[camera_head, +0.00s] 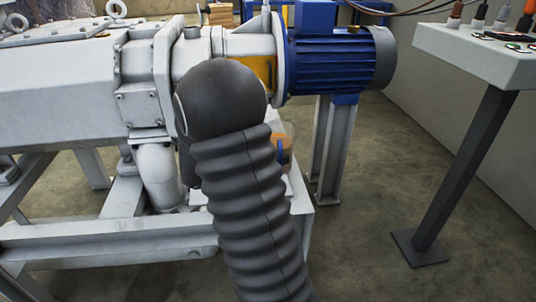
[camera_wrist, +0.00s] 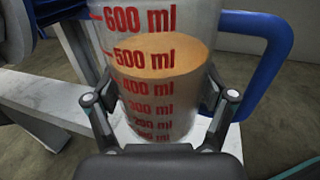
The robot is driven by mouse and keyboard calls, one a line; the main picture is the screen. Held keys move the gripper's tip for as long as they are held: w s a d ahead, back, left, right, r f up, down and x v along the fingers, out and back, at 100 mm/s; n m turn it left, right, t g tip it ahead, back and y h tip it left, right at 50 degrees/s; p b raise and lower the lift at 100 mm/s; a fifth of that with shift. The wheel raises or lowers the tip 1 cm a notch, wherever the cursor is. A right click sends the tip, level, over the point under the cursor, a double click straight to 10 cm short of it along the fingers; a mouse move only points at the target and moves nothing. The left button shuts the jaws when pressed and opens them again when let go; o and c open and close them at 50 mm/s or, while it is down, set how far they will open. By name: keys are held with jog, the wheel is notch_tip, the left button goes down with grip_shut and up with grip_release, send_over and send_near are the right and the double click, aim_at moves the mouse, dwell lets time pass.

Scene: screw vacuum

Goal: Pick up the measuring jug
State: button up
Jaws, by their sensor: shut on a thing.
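The measuring jug (camera_wrist: 152,72) is clear, with red millilitre marks and a blue handle (camera_wrist: 262,62) on its right. It holds an orange-tan liquid with its surface near the 500 ml mark. My gripper (camera_wrist: 161,97) is shut on the jug, with one finger on each side of its body below the liquid surface. The jug's base is hidden, so I cannot tell whether it rests on the white frame. In the head view only an orange and blue piece of the jug (camera_head: 286,144) shows beside my arm, and my gripper is hidden.
The white vacuum machine (camera_head: 65,95) and its blue motor (camera_head: 335,62) stand close behind and beside the jug. White frame beams (camera_head: 120,245) run below. A control panel (camera_head: 480,55) on a dark post (camera_head: 465,170) stands at the right. Floor (camera_head: 365,225) between is clear.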

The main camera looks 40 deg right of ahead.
jog(key=s+d+r+p, duration=0.1)
jog(key=s+d+r, duration=0.4)
jog(key=s, duration=0.2)
jog(key=shift+d+r, duration=0.2)
jog(key=shift+d, duration=0.05)
dwell(0.4)
dwell(0.3)
jog(key=shift+r, duration=0.15)
dwell(1.4)
notch_tip(320, 180, up, 6)
jog(key=p, duration=0.5)
dwell(0.4)
